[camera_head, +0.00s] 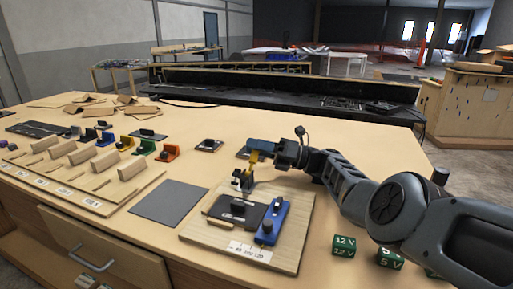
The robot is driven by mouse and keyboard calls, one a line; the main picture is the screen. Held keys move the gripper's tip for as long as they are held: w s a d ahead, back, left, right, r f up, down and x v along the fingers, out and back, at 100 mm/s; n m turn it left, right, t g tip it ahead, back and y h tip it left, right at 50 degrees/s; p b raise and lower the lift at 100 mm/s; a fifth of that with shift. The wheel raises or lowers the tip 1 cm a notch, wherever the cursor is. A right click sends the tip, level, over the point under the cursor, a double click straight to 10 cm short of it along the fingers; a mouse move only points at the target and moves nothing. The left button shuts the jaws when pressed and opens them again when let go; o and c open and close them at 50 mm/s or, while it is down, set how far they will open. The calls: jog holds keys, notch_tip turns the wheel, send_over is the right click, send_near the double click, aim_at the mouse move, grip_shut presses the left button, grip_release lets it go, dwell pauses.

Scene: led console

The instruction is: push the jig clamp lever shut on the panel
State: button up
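The jig is a light wooden board (205,232) with a label on its front edge, lying on the workbench. A dark panel (236,211) lies on it, with a long blue block (272,221) along its right side. The small metal clamp (243,181) stands at the board's back edge; its lever is too small to make out clearly. My gripper (258,153) reaches in from the right, just above and behind the clamp, close to a yellow part there. I cannot tell whether they touch. The fingertips are too small to show their gap.
A grey mat (169,203) lies left of the jig. Wooden trays (85,178) with blocks and coloured holders fill the left side. Green voltage cubes (344,246) stand at the front right, below my arm. A small dark device (209,145) lies behind the jig.

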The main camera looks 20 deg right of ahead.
dwell(0.3)
notch_tip(320, 180, up, 5)
jog(key=p, duration=0.3)
jog(key=shift+f, duration=0.1)
jog(key=s+d+r, duration=0.2)
jog(key=d, duration=0.1)
jog(key=s+d+r+p, duration=0.1)
jog(key=d+r, duration=0.1)
jog(key=d, duration=0.2)
jog(key=s+d+r+p, duration=0.1)
jog(key=s+d+r, duration=0.1)
jog(key=d, duration=0.1)
jog(key=shift+s+d+r, duration=0.1)
jog(key=shift+s+d, duration=0.05)
jog(key=shift+s, duration=0.2)
